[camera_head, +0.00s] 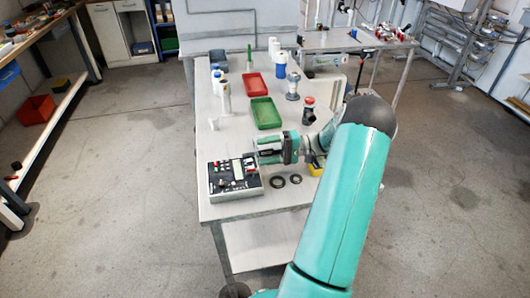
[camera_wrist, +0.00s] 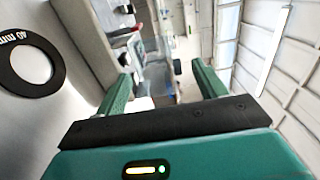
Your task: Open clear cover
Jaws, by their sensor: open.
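A control box (camera_head: 222,181) with a dark top, buttons and a small display stands at the front left of the table. Its grey side (camera_wrist: 82,42) shows at the upper left in the wrist view, with a red part near its top. My gripper (camera_head: 260,151) is beside the box's back right corner, pointing left. In the wrist view my gripper (camera_wrist: 163,86) has its two green fingers wide apart, with nothing between them.
Two dark rings (camera_head: 278,182) lie right of the box; one lettered ring (camera_wrist: 29,65) shows in the wrist view. A green tray (camera_head: 266,113), a red tray (camera_head: 253,85) and several bottles stand farther back on the table (camera_head: 236,142). A yellow object (camera_head: 316,166) is under my arm.

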